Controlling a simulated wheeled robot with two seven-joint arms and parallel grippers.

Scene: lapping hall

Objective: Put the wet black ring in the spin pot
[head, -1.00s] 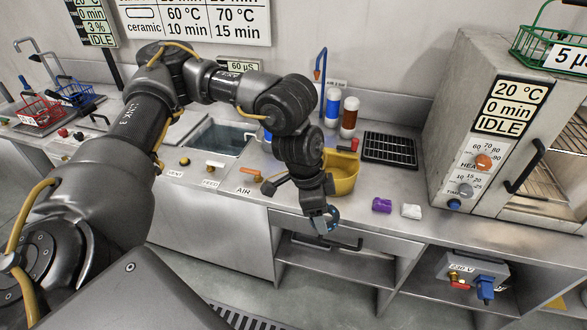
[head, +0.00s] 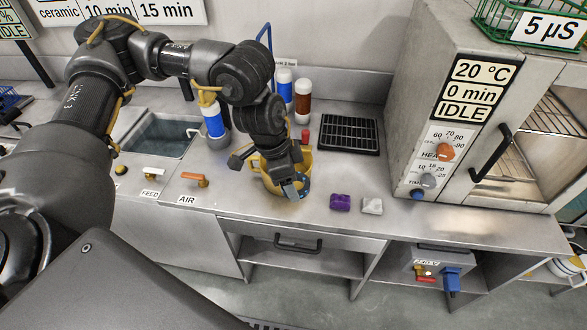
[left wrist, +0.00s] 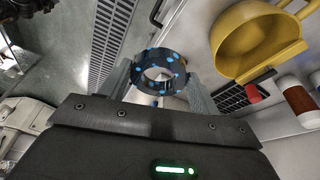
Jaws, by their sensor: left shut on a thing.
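My left gripper (head: 293,190) is shut on the black ring (head: 304,183), which has blue spots that look like wet drops. In the left wrist view the ring (left wrist: 159,54) sits between the two fingers, its hole open to view. The yellow pot (head: 306,160), apparently the spin pot, stands on the counter. In the head view my gripper and the ring cover part of its front. In the left wrist view the pot (left wrist: 225,42) is at the upper right, apart from the ring. My right gripper is not in view.
A purple piece (head: 340,202) and a white piece (head: 372,206) lie right of the pot. A black rack (head: 349,133) and bottles (head: 302,98) stand behind. The oven (head: 432,110) is at right, the sink (head: 160,137) and AIR valve (head: 195,179) at left.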

